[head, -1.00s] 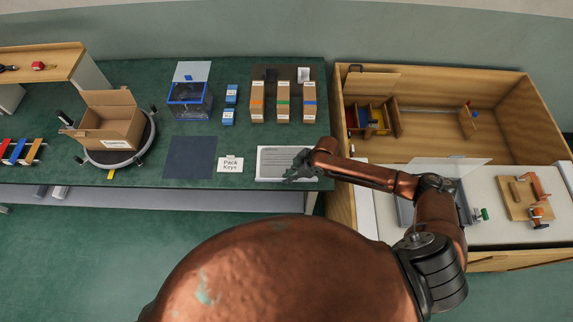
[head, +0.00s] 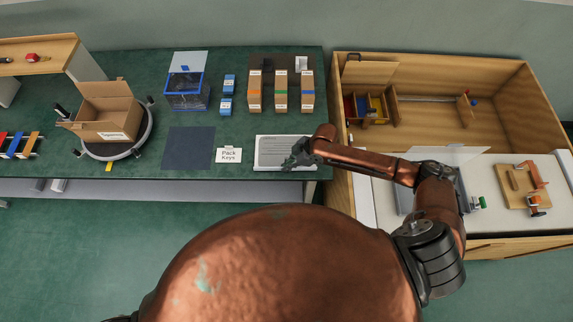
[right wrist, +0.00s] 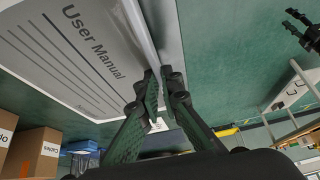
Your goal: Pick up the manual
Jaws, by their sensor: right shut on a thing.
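The manual (head: 283,152) is a pale, flat sheet with a grey face at the table's front edge. In the right wrist view the manual (right wrist: 75,55) reads "User Manual" above several dark lines. My right gripper (head: 294,161) reaches in from the right over the manual's front right part. In the right wrist view the right gripper (right wrist: 156,85) is shut, with its fingers on the manual's edge. A pale surface shows just beyond that edge. I cannot tell whether the manual is clear of the table. My left gripper does not show in the head view.
A "Pack Keys" card (head: 229,155) and a dark mat (head: 189,148) lie left of the manual. Several labelled boxes (head: 280,92) stand behind it. A wooden bin (head: 440,75) stands to the right. A dark pronged part (right wrist: 303,30), unclear, shows in the right wrist view.

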